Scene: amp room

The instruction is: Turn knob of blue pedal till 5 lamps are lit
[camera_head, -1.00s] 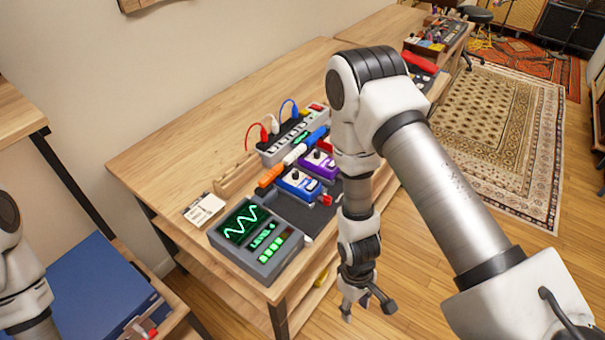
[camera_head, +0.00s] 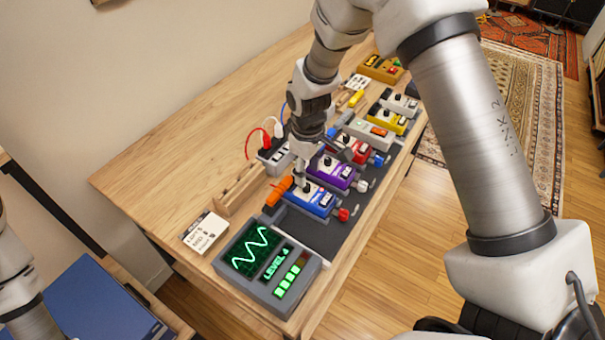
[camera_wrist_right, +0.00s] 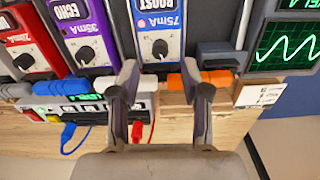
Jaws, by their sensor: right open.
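The blue pedal (camera_head: 320,203) sits on the dark mat (camera_head: 322,235) in the head view, and also at the top middle of the right wrist view (camera_wrist_right: 172,15). Its black knob (camera_wrist_right: 160,48) lies just beyond my right fingertips, roughly centred between them. My right gripper (camera_wrist_right: 160,72) is open and empty. In the head view my right gripper (camera_head: 318,165) is over the blue and purple pedals, and partly hides them. The grey meter (camera_head: 253,283) shows a green wave, a "LEVEL" readout and several lit green lamps (camera_head: 287,282); its far lamp looks dark. My left gripper is out of view.
The purple pedal (camera_head: 333,172) stands close beside the blue one, with red and yellow pedals farther back. An orange plug (camera_head: 278,190) and a power strip (camera_head: 272,160) with cables lie behind.

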